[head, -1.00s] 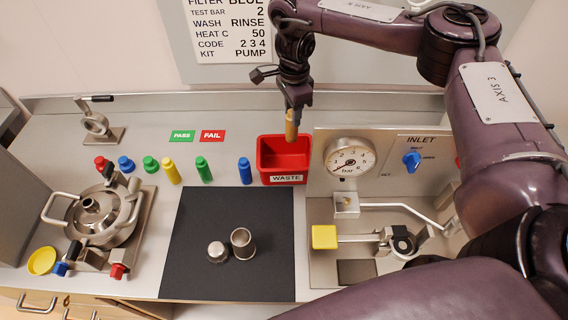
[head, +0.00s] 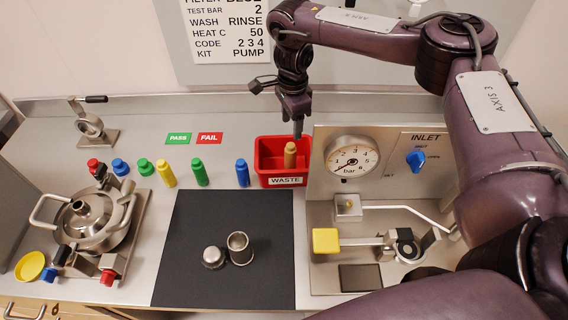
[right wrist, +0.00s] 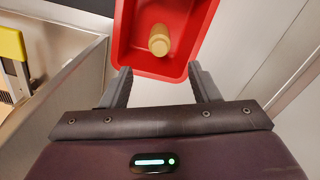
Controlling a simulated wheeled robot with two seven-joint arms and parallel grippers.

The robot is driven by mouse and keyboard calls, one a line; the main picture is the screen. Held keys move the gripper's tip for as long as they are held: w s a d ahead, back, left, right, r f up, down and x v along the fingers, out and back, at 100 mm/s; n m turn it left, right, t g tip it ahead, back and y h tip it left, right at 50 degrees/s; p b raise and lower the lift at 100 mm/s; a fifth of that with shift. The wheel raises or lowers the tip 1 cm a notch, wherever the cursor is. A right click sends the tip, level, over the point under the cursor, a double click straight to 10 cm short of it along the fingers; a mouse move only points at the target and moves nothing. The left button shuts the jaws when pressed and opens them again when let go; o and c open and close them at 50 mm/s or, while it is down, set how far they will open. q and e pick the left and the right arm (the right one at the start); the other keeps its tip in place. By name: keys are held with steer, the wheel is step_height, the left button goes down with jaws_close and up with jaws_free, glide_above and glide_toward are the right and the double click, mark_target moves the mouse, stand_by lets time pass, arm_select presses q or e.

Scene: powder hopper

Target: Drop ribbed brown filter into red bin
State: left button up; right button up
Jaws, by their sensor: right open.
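The brown filter (head: 290,154) stands inside the red bin (head: 284,181), which is labelled WASTE, at the back of the counter. In the right wrist view the filter (right wrist: 159,40) is seen end-on inside the red bin (right wrist: 124,30). My right gripper (head: 298,130) is above the bin, just over and behind the filter, and apart from it. In the right wrist view its two fingers (right wrist: 164,80) are spread wide with nothing between them. My left gripper is not in view.
Green, blue and yellow bottles (head: 200,172) stand left of the bin. A pressure gauge (head: 352,162) panel stands close to its right. A dark mat (head: 190,245) holds a metal cup (head: 240,248) and cap (head: 213,258). A steel vessel (head: 88,218) is at the left.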

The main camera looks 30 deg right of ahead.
step_height(320, 180, up, 8)
stand_by(0.5)
steer(key=shift+f, duration=0.15)
